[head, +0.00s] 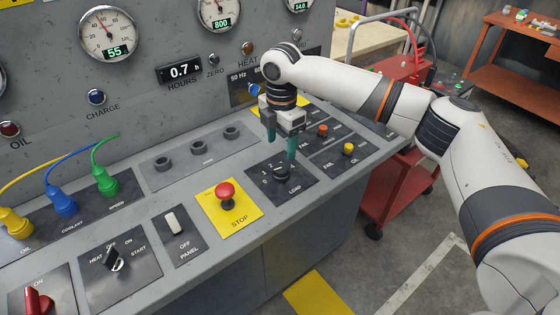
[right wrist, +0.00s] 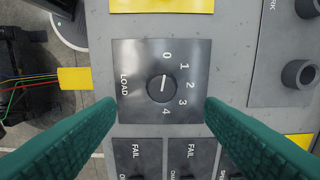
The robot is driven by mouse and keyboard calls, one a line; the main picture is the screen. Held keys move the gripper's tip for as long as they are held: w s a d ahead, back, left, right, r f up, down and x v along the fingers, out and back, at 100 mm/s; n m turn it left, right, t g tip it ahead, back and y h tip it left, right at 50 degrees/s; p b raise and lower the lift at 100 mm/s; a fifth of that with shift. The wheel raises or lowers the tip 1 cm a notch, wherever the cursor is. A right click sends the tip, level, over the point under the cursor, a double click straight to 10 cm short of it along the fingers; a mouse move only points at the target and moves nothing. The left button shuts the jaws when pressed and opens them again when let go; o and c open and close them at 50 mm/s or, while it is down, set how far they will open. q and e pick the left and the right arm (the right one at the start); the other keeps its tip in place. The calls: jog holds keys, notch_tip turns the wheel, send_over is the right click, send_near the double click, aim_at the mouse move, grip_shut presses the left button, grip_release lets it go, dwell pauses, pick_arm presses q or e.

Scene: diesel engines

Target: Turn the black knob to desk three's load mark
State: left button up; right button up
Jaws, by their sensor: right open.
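The black knob (head: 281,172) sits on the dark LOAD plate (head: 297,190) at the right part of the sloping desk. In the right wrist view the knob (right wrist: 161,88) is round, with a white pointer line toward the 0 mark. The marks 0 to 4 curve around one side of it. My right gripper (head: 281,148) hangs above the knob, open and empty, with teal fingers pointing down. In the right wrist view its fingertips (right wrist: 160,106) lie on either side of the plate, apart from the knob. My left gripper is out of view.
A red STOP button (head: 225,194) on a yellow plate stands left of the LOAD plate. Small FAIL switches with orange (head: 323,130) and yellow (head: 348,148) caps lie to the right.

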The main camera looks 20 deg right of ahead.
aim_at(281, 168)
notch_tip(281, 168, down, 6)
jog(key=shift+w+r+p, duration=0.1)
jog(key=shift+r+p, duration=0.1)
jog(key=shift+p, duration=0.15)
jog(key=shift+f, duration=1.5)
jog(key=c, duration=1)
jog(key=shift+o, duration=0.2)
jog(key=shift+r+m+p, duration=0.15)
jog(key=shift+m+p, duration=0.45)
jog(key=shift+p, duration=0.65)
jog(key=m+p, duration=0.9)
jog(key=shift+m+p, duration=0.35)
jog(key=shift+m, duration=0.05)
jog(key=m+p, duration=0.4)
jog(key=m, duration=0.2)
jog(key=m+p, duration=0.2)
jog(key=m, duration=0.1)
jog(key=shift+m, duration=0.3)
pick_arm(q)
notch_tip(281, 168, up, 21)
jog(key=p, duration=0.1)
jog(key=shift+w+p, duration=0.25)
jog(key=shift+p, duration=0.1)
pick_arm(e)
jog(key=shift+m, duration=1.5)
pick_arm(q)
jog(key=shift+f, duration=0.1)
